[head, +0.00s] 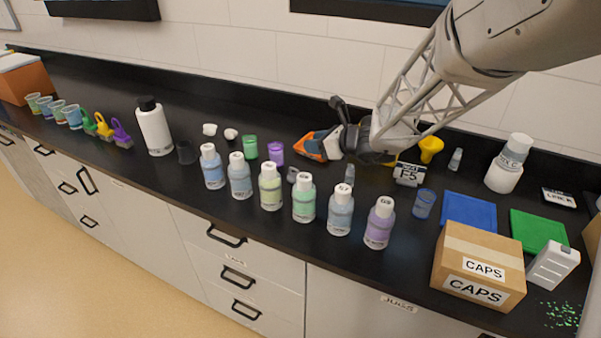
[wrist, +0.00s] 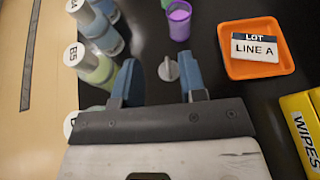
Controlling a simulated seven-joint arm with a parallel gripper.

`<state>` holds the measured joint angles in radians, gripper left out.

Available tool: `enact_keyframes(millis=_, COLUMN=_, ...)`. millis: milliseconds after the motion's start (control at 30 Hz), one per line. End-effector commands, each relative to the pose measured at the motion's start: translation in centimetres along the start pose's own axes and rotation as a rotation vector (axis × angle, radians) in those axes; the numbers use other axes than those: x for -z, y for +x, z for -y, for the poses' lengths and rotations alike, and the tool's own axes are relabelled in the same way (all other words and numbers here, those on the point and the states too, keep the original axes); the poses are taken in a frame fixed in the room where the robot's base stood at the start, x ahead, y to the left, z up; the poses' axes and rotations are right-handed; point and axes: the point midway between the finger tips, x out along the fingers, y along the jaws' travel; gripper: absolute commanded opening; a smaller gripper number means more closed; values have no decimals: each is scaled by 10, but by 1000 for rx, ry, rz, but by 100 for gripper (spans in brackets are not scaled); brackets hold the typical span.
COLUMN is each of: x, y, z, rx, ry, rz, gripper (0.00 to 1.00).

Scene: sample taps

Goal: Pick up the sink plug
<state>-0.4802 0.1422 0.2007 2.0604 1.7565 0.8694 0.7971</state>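The sink plug is a small grey disc with a raised grip. In the wrist view the sink plug (wrist: 168,69) lies on the black counter, between my two blue fingertips in the picture and slightly nearer the right one. In the head view the plug (head: 292,174) is small and partly hidden among the bottles. My gripper (wrist: 159,70) is open with nothing between its fingers. It also shows in the head view (head: 318,149), above the counter behind the front row of bottles. Its exact height over the plug is hard to tell.
Several labelled bottles (head: 270,186) stand in a row in front of the plug. A purple cup (wrist: 179,20) and an orange tray (wrist: 262,70) with a LINE A label are close by. A yellow WIPES box (wrist: 303,128) stands right of my gripper. A CAPS carton (head: 470,240) stands farther right.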

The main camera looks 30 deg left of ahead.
Motion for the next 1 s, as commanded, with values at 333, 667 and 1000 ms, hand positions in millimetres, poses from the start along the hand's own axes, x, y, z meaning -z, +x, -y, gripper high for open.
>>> enact_keyframes(millis=333, x=76, y=31, z=0, rx=-1, ry=3, rz=-2, gripper=38)
enact_keyframes(millis=667, x=87, y=36, z=0, rx=0, ry=1, rz=-1, gripper=38)
enact_keyframes(millis=1000, x=87, y=41, z=0, rx=-1, ry=1, rz=-1, gripper=38)
